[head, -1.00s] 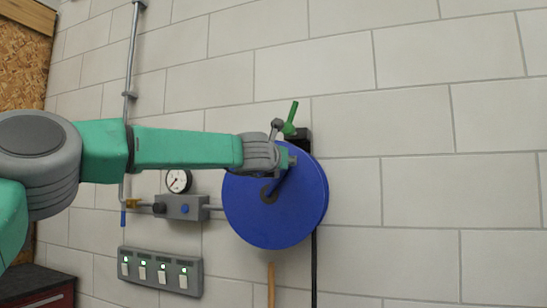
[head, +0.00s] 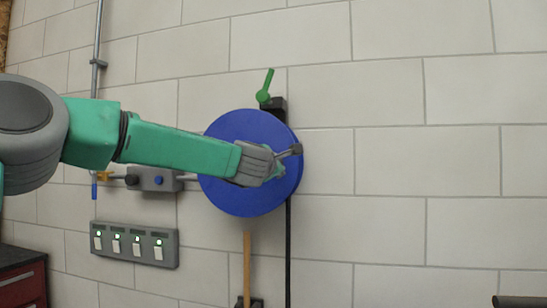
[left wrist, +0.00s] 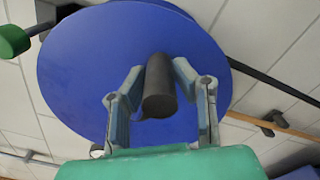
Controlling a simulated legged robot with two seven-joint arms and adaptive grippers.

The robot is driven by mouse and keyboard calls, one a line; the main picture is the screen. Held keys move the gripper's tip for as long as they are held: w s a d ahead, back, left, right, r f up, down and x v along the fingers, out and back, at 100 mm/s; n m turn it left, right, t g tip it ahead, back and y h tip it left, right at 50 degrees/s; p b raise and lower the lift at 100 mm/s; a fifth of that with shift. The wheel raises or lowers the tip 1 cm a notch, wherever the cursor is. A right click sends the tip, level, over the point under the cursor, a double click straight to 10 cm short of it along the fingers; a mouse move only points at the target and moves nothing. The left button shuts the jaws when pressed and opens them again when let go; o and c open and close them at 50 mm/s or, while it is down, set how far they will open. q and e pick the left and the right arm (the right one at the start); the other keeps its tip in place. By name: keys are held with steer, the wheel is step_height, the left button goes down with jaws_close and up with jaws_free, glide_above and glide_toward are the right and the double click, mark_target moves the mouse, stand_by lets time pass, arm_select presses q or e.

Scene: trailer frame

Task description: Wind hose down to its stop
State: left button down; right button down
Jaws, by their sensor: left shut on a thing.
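A blue hose reel (head: 225,130) is mounted on the tiled wall, and its face fills much of the left wrist view (left wrist: 75,80). A dark cylindrical crank handle (left wrist: 160,88) stands out from the reel face. My left gripper (head: 280,165) is at the right part of the reel, and in the left wrist view its two fingers (left wrist: 160,80) close on the handle from both sides. A black hose (head: 288,250) hangs straight down from the reel; its lower end is out of the head view. A green lever (head: 266,85) sits above the reel. My right gripper is not in view.
A grey valve block (head: 152,179) with pipes is left of the reel, partly behind my arm. A panel with several switches (head: 135,243) is below it. A wooden handle (head: 246,268) stands below the reel. A red cabinet (head: 22,283) is at lower left. The wall at right is clear.

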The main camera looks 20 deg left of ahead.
mark_target(268, 189)
arm_select(q)
steer(key=shift+a+f+m+b, duration=0.3)
steer(key=shift+a+f+m, duration=0.05)
steer(key=shift+f+m, duration=0.85)
steer(key=shift+a+f+m+b, duration=0.3)
steer(key=shift+f+m+b, duration=0.05)
steer(key=shift+f+m, duration=0.9)
steer(key=shift+a+f+m+b, duration=0.3)
steer(key=shift+a+f+m, duration=0.05)
steer(key=shift+f+m, duration=0.85)
steer(key=c, duration=1.3)
jaws_free()
steer(key=shift+s, duration=0.1)
steer(key=shift+r, duration=0.1)
steer(key=s, duration=1.1)
steer(key=shift+s+d, duration=0.3)
steer(key=shift+s, duration=0.1)
